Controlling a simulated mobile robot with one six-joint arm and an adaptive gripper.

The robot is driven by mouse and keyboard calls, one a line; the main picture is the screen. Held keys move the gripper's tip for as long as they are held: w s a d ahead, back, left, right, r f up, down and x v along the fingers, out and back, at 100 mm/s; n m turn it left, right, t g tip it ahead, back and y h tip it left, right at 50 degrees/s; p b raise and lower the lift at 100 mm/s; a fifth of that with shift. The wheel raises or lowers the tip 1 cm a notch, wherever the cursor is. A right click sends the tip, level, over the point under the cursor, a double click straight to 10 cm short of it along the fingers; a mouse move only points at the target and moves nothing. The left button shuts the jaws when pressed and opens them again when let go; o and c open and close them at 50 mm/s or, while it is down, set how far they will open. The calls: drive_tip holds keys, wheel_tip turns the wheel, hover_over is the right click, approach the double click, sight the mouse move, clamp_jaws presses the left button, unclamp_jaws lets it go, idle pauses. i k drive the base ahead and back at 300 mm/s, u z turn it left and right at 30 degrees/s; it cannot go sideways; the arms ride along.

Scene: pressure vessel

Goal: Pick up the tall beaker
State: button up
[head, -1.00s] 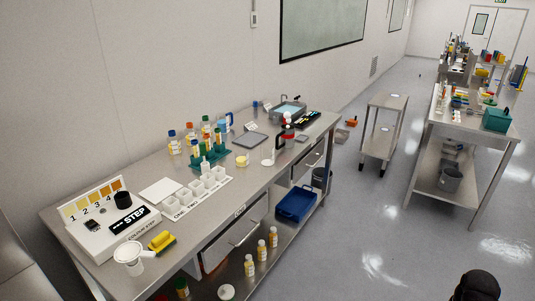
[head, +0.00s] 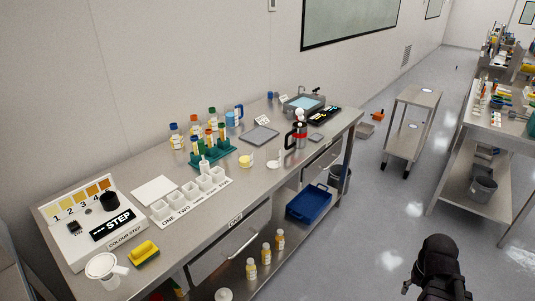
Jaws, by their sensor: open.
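No vessel is plainly recognisable as the tall beaker at this size. Candidates on the steel bench (head: 255,196) are a light-blue cup with a blue handle (head: 232,118) near the wall and a tall steel vessel with a black handle and red band (head: 301,137) towards the right end. A white cup-like vessel (head: 106,269) stands at the front left corner. My gripper (head: 437,272) is at the bottom right, black, over the floor and well apart from the bench. It is open and empty, with its fingertips hard to make out.
A green rack with bottles (head: 213,156), white square cups (head: 205,183) and the colour-step box (head: 90,218) occupy the bench. A blue tray (head: 308,203) and yellow bottles (head: 266,254) are on the lower shelf.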

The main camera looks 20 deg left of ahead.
sight(274, 156)
drive_tip(key=u, duration=0.45)
drive_tip(key=i, duration=1.15)
drive_tip(key=u, duration=0.35)
